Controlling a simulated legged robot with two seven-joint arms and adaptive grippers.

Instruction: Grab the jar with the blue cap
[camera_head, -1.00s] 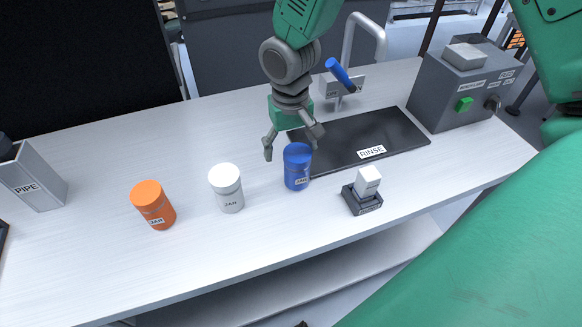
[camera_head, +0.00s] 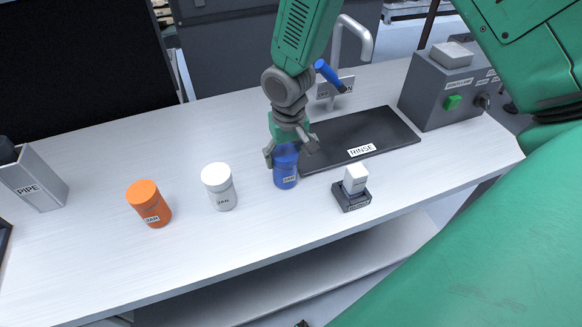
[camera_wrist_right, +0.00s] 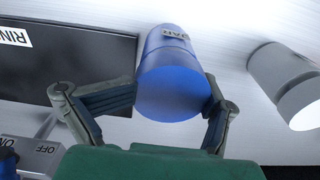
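The jar with the blue cap (camera_head: 286,178) stands upright on the white table, left of the black rinse mat. In the right wrist view the blue jar (camera_wrist_right: 172,85) appears between my gripper's fingers. My right gripper (camera_head: 290,152) is at the jar's top, its fingers spread to either side. The fingers look open; in the right wrist view (camera_wrist_right: 172,92) the fingertips are close to the jar's sides, and I cannot tell whether they touch. The gripper partly covers the cap in the head view. My left gripper is not in view.
A white jar (camera_head: 219,188) and an orange jar (camera_head: 149,205) stand to the left. A small dark stand with a white block (camera_head: 352,193) is to the right. The rinse mat (camera_head: 385,132), a faucet (camera_head: 362,45) and a grey box (camera_head: 428,95) lie beyond. A pipe holder (camera_head: 38,188) is at far left.

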